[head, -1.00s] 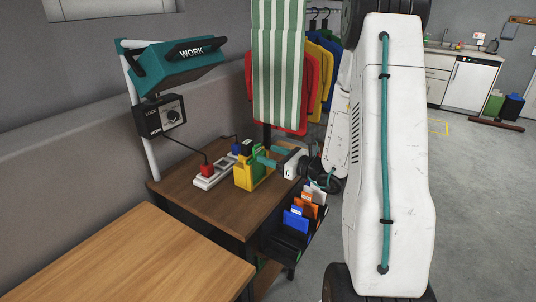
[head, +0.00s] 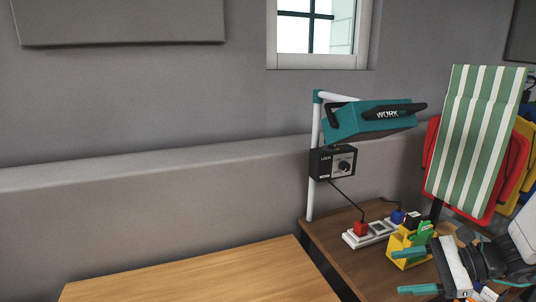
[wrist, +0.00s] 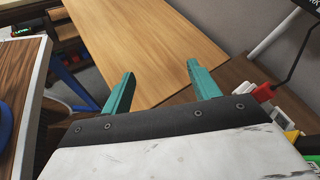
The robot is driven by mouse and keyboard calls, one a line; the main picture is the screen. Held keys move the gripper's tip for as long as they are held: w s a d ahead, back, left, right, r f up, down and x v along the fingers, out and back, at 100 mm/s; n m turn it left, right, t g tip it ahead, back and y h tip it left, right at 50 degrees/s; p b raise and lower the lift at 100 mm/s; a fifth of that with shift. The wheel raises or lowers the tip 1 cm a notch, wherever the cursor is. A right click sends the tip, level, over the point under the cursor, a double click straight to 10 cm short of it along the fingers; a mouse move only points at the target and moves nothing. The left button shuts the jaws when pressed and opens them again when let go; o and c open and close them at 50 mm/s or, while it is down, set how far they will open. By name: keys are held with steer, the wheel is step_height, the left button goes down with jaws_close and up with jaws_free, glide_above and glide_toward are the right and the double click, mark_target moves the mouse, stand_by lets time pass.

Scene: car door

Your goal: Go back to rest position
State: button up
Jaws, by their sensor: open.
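My gripper (head: 408,271) is at the lower right of the head view, its two teal fingers pointing left and spread apart. Nothing is between them. It is in front of the yellow and green holder (head: 401,243) on the dark wooden desk (head: 322,236); I cannot tell whether they touch. In the wrist view my gripper (wrist: 161,73) is also open and empty, with the light wooden tabletop (wrist: 140,35) beyond its fingers. Part of my arm shows at the right edge of the head view.
A white power strip (head: 368,235) with a red plug (head: 361,229) lies on the desk. A teal work lamp (head: 368,121) and a lock box (head: 332,162) are on a white post. A striped cloth (head: 478,135) hangs at right. The light tabletop (head: 215,275) is bare.

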steer(key=s+a+r+n+g+h, duration=0.1)
steer(key=s+a+r+n+h, duration=0.1)
steer(key=s+r+n+h, duration=0.3)
steer(key=s+a+r+n+g+h, duration=0.1)
steer(key=s+r+n+h, duration=0.5)
steer(key=s+n, duration=0.6)
steer(key=shift+s+a+r+g+h, duration=0.3)
steer(key=shift+g+h, duration=0.2)
steer(key=shift+h, duration=0.3)
steer(key=shift+w, duration=0.1)
